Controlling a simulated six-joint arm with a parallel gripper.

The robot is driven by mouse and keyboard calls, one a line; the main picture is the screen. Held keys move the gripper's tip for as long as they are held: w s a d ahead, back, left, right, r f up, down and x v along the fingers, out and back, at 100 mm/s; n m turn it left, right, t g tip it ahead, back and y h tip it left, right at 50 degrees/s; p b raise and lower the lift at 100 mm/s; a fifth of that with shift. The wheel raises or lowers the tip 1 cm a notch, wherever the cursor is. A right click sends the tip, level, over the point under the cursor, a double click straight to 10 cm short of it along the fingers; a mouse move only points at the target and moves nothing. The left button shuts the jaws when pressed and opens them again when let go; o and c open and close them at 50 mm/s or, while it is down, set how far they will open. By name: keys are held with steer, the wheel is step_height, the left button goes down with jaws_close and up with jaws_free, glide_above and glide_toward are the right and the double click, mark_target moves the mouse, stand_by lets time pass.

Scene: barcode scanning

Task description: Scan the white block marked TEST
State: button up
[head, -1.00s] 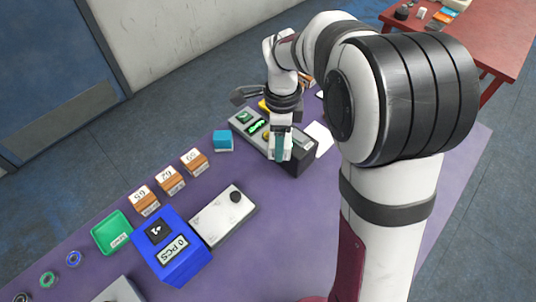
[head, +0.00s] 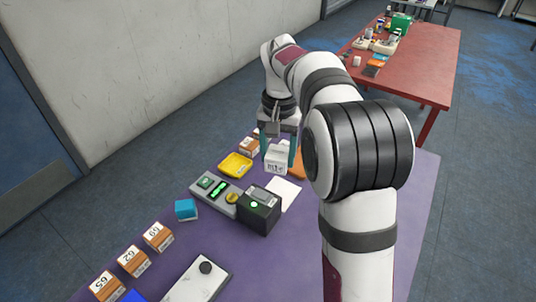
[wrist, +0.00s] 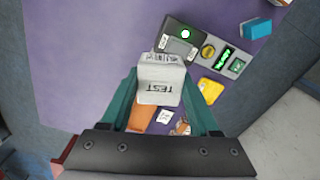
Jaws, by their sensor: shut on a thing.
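The white block marked TEST (wrist: 160,86) is between the teal fingers of my gripper (wrist: 165,100) in the wrist view, its lettering upside down in the picture. In the head view my gripper (head: 279,150) is shut on the same white block (head: 278,158) and holds it behind the scanner. The scanner is a grey panel with green displays and a yellow button (head: 218,192), joined to a black box (head: 259,212) with a lit green spot.
A white pad (head: 285,193) lies beside the black box. A yellow tray (head: 236,165) and an orange item (head: 298,165) lie near the gripper. A blue cube (head: 186,209) and several numbered wooden blocks (head: 133,261) stand left.

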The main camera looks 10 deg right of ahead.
steer(key=w+d+f+m, duration=0.1)
steer(key=w+f+m, duration=0.1)
steer(key=f, duration=0.4)
steer(key=w+d+f+m, duration=0.2)
steer(key=w+f, duration=0.2)
steer(key=f, duration=0.3)
steer(key=w+d+f+m, duration=0.1)
steer(key=w+f+m, duration=0.1)
steer(key=f, duration=0.5)
steer(key=shift+w+d+m, duration=0.15)
steer(key=shift+w+m, duration=0.25)
step_height(320, 180, up, 9)
